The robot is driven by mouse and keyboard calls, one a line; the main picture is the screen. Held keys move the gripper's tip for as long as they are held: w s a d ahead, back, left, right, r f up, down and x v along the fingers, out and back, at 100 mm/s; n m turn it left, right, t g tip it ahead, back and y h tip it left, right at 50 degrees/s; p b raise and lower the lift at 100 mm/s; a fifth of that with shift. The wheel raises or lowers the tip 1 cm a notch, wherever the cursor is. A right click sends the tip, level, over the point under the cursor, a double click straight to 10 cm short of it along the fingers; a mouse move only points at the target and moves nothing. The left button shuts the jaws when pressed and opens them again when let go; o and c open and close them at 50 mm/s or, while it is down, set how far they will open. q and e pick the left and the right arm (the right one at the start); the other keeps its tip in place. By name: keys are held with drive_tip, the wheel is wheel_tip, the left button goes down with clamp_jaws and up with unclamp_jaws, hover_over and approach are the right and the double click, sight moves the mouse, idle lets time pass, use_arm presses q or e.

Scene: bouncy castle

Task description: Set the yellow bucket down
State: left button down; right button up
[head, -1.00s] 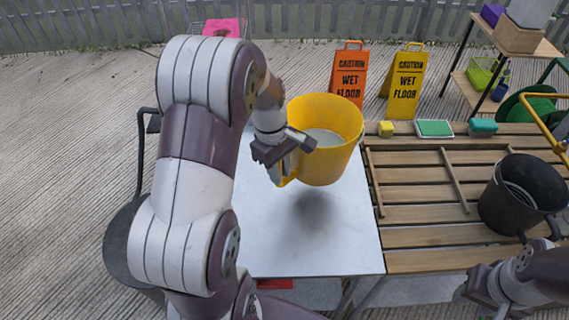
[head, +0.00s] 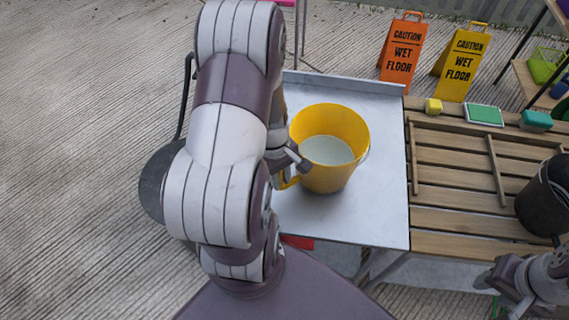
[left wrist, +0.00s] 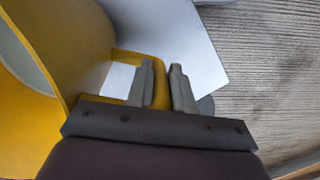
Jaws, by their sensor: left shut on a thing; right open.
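The yellow bucket (head: 325,178) is upright over the white table (head: 370,225), with pale contents inside. Its base looks at or very near the tabletop; I cannot tell for certain that it touches. My left gripper (head: 296,165) is at the bucket's left side, partly hidden by my arm. In the left wrist view the two fingers (left wrist: 163,88) are shut on the yellow handle of the bucket (left wrist: 75,50). My right gripper (head: 505,285) is at the lower right, open and away from the bucket.
A slatted wooden table (head: 455,190) adjoins on the right, with a black bucket (head: 545,200), a yellow sponge (head: 433,106), a green-and-white pad (head: 484,115) and a teal sponge (head: 536,120). Orange (head: 402,55) and yellow (head: 461,62) wet-floor signs stand behind. The white tabletop around the bucket is clear.

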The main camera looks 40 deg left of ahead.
use_arm(q)
drive_tip(key=shift+w+a+f, duration=0.1)
drive_tip(key=shift+w+f, duration=0.05)
drive_tip(key=shift+f, duration=0.4)
drive_tip(key=c, duration=1)
unclamp_jaws()
wheel_tip(320, 180, up, 12)
drive_tip(key=a+p, duration=0.1)
drive_tip(key=d+m, duration=0.4)
drive_tip(key=m, duration=0.1)
drive_tip(key=w+d+r+m+t+y, duration=0.1)
drive_tip(key=d+m, duration=0.3)
drive_tip(key=m, duration=0.1)
drive_tip(key=w+d+m, duration=0.1)
drive_tip(key=d+m, duration=0.3)
drive_tip(key=m, duration=0.1)
drive_tip(key=shift+w+d+r+m+t+y, duration=0.2)
drive_tip(key=shift+d+r+m+t+y, duration=0.1)
drive_tip(key=shift+d+r+t+y, duration=0.1)
